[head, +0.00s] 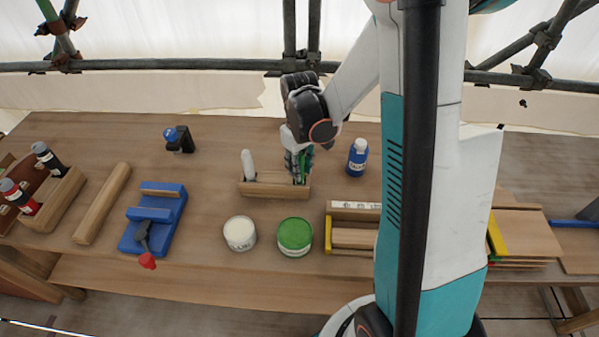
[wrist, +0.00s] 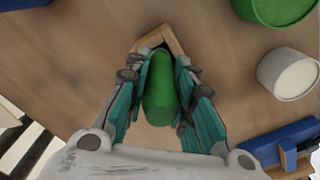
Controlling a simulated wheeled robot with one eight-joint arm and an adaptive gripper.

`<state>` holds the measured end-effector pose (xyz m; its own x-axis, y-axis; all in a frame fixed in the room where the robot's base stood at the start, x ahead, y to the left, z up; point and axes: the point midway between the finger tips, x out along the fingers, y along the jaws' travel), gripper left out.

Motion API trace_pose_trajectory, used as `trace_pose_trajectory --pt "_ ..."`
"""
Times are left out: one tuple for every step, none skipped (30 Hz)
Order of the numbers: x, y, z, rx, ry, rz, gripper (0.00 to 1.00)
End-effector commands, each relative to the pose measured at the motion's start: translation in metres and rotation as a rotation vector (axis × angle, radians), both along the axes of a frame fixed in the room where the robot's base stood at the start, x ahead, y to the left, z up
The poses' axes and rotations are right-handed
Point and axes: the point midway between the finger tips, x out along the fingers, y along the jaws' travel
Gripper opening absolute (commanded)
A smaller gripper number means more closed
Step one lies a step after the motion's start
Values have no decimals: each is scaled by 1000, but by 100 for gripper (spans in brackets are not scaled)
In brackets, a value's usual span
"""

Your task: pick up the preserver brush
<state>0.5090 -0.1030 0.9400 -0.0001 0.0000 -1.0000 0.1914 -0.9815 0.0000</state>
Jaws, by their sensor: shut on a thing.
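The brush with the green handle (head: 304,166), which I take to be the preserver brush, stands upright at the right end of a small wooden rack (head: 262,190). My gripper (head: 298,160) comes down on it from above and is shut on the handle. In the wrist view the green handle (wrist: 159,92) lies between the teal fingers of my gripper (wrist: 160,78), with the rack's wooden edge (wrist: 172,40) just beyond. The fingers hide much of the handle, and the brush's lower end is hidden in the rack.
A white-handled tool (head: 248,164) stands in the rack's left end. A white tin (head: 240,233) and a green tin (head: 294,236) stand in front of the rack. A blue bottle (head: 358,157) is to its right. A blue vise-like tool (head: 154,218) lies left.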

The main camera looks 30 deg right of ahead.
Motion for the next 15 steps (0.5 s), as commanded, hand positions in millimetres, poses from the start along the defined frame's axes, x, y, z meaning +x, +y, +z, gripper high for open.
trace_pose_trajectory --pt "0 0 0 0 0 0 0" --pt "0 0 0 0 0 0 0" --pt "0 0 1 0 0 0 0" --pt "0 0 2 0 0 0 0" --pt "0 0 3 0 0 0 0" --pt "0 0 5 0 0 0 0" --pt "0 0 7 0 0 0 0" --pt "0 0 9 0 0 0 0" --pt "0 0 13 0 0 0 0" --pt "0 0 16 0 0 0 0" --pt "0 0 20 0 0 0 0" --pt "0 0 26 0 0 0 0" --pt "0 0 30 0 0 0 0" --pt "0 0 35 0 0 0 0" --pt "0 0 42 0 0 0 0"
